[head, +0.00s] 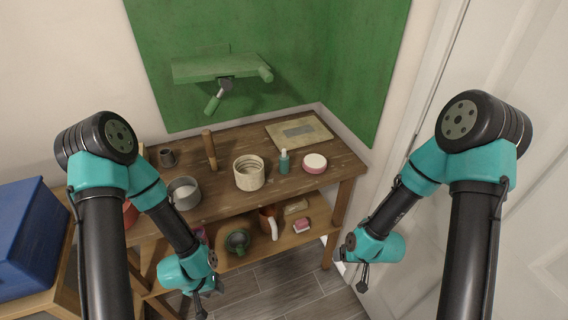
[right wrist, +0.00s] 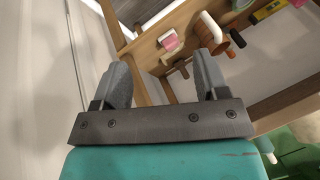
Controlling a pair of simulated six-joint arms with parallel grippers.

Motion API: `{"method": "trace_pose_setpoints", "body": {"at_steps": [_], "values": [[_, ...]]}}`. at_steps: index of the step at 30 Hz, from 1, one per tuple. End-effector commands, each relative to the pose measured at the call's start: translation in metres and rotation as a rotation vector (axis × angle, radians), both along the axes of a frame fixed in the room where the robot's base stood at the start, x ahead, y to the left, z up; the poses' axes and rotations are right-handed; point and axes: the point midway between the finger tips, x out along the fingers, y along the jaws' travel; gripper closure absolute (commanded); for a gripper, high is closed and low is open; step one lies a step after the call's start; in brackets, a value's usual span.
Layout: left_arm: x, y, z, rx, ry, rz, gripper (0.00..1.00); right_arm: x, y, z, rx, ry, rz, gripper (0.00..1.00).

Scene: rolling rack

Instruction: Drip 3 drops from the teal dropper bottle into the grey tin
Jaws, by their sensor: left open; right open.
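The small teal dropper bottle (head: 284,162) stands upright on the wooden rack's top shelf, between a cream ribbed pot and a pink-and-white round tin. A grey tin (head: 184,193), open at the top, stands on the same shelf at its front left. My left gripper (head: 205,293) hangs in front of the rack, below the top shelf, and is open and empty. My right gripper (head: 356,272) is low at the right of the rack, apart from everything. In the right wrist view its two fingers (right wrist: 162,82) are spread with nothing between them.
The cream pot (head: 249,174), pink-and-white tin (head: 314,163), wooden peg (head: 210,150), dark cup (head: 168,158) and a flat board (head: 298,131) share the top shelf. The lower shelf holds a green bowl (head: 237,241) and a pink block (head: 302,226). A blue box (head: 30,235) stands left.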

Motion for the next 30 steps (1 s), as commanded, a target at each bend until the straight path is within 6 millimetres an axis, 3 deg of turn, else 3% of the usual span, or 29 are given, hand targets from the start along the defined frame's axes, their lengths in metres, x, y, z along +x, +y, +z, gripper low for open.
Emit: {"method": "trace_pose_setpoints", "body": {"at_steps": [1,6,12,15,19,30], "values": [[0.000,0.000,0.000,0.000,0.000,0.000,0.57,0.025,0.009,0.025,-0.001,-0.099,0.043,0.33],[0.000,0.000,0.000,0.000,0.000,0.000,0.57,0.090,0.043,0.115,0.002,-0.415,0.193,0.33],[0.000,0.000,0.000,0.000,0.000,0.000,0.57,0.132,0.086,0.226,0.012,-0.746,0.346,0.33],[0.000,0.000,0.000,0.000,0.000,0.000,0.57,0.138,0.099,0.261,0.016,-0.843,0.388,0.33],[0.000,0.000,0.000,0.000,0.000,0.000,0.57,0.140,0.105,0.277,0.017,-0.889,0.410,0.33],[0.000,0.000,0.000,0.000,0.000,0.000,0.57,0.142,0.106,0.275,0.017,-0.887,0.409,0.33]]}}
